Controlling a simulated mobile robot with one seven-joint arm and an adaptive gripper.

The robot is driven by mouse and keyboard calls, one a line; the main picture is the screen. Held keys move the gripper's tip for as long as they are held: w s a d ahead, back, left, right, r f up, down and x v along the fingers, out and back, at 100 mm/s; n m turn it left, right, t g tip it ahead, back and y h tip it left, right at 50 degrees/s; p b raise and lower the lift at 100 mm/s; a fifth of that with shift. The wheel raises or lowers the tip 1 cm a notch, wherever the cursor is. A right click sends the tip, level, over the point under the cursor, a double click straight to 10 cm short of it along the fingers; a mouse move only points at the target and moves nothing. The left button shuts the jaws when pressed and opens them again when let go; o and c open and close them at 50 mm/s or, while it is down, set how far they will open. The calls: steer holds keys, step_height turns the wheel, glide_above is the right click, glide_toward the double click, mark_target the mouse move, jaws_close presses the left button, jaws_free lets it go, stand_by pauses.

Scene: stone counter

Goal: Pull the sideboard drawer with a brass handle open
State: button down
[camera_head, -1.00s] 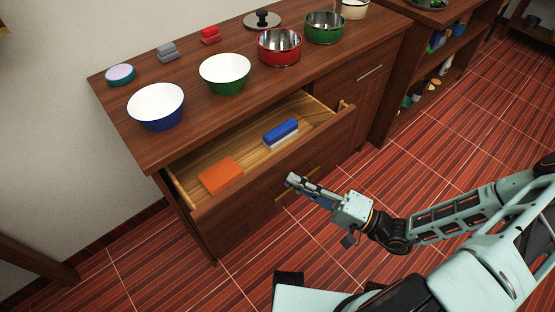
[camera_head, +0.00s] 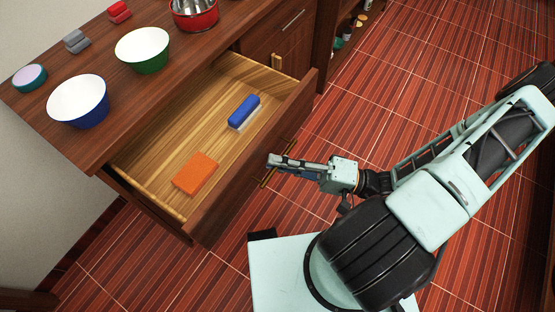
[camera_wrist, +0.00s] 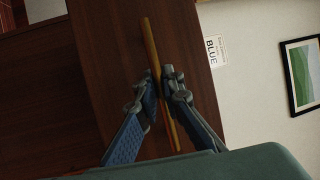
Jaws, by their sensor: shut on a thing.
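The sideboard drawer (camera_head: 262,142) stands well open, with its wooden inside showing in the head view. Its brass handle (camera_head: 267,177) is on the outer face of the drawer front, partly hidden by my gripper. In the wrist view the brass handle (camera_wrist: 151,45) runs as a long bar between my fingers. My gripper (camera_head: 272,160) is shut on the handle, and the wrist view shows its two blue-grey fingertips (camera_wrist: 161,82) on either side of the bar.
An orange block (camera_head: 195,173) and a blue-and-white brush-like item (camera_head: 243,112) lie in the drawer. A blue bowl (camera_head: 78,101), a green bowl (camera_head: 142,50) and a red pot (camera_head: 193,15) stand on the sideboard top (camera_head: 40,118). Red tiled floor (camera_head: 440,55) lies around.

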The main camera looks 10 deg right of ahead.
steer(key=c, duration=2.3)
jaws_free()
steer(key=shift+w, duration=0.1)
steer(key=v, duration=1.2)
steer(key=shift+f, duration=0.1)
